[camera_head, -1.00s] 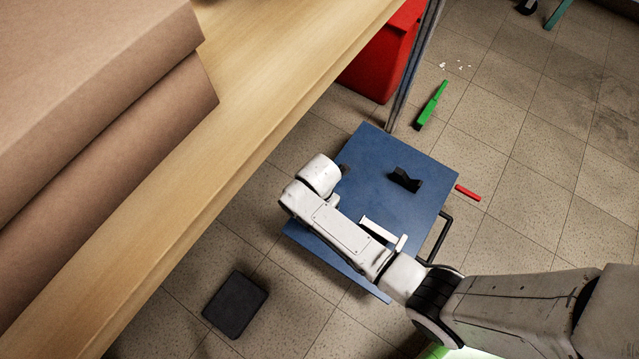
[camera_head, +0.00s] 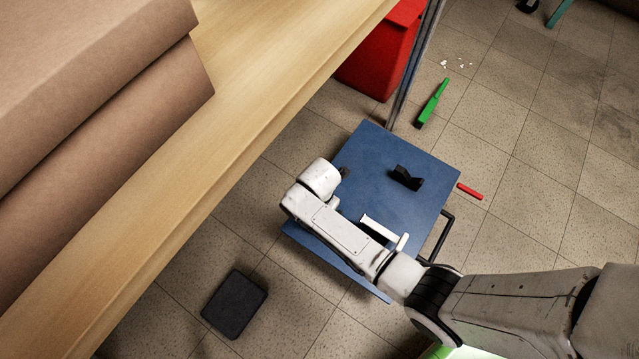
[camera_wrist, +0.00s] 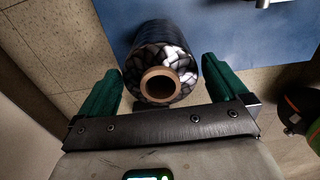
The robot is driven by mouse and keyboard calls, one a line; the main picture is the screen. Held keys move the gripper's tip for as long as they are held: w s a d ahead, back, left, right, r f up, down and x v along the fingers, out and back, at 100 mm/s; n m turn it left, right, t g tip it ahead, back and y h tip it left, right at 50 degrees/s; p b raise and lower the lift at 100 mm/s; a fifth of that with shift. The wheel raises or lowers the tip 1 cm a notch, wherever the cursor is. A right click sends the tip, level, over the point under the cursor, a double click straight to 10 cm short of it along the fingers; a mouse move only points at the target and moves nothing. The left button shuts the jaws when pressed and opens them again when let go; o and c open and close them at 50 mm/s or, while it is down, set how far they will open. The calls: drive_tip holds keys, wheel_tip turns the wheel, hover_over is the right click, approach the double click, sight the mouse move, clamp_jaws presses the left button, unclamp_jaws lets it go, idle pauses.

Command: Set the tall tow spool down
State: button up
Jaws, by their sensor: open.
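The tall tow spool (camera_wrist: 160,62) shows in the wrist view as a dark wound cylinder with a tan core ring facing the camera. It is over the blue cart top (camera_wrist: 225,35), close to its edge; I cannot tell if its base touches. My gripper (camera_wrist: 161,72) is open, with a green finger on each side of the spool and a visible gap on both sides. In the head view my arm hides the spool and the fingers. The blue cart top (camera_head: 375,195) lies below my arm there.
On the cart top stand a black notched block (camera_head: 407,178) and a pale bracket (camera_head: 384,232). A wooden shelf with brown boxes (camera_head: 90,90) fills the upper left. A red bin (camera_head: 385,60), green brush (camera_head: 432,103), red stick (camera_head: 470,191) and dark pad (camera_head: 235,304) are around the cart.

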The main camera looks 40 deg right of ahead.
wheel_tip(320, 180, up, 12)
drive_tip(key=p, duration=0.5)
drive_tip(key=shift+r, duration=0.1)
drive_tip(key=s+d+r+m, duration=0.4)
drive_tip(key=s+r+m, duration=0.2)
drive_tip(key=m, duration=0.5)
drive_tip(key=s+d+r+m+t, duration=0.1)
drive_tip(key=s+d+r+m, duration=0.2)
drive_tip(key=s+r+m, duration=0.3)
drive_tip(key=s+m, duration=0.4)
drive_tip(key=m, duration=0.1)
drive_tip(key=shift+s+d+r, duration=0.3)
drive_tip(key=shift+d, duration=0.05)
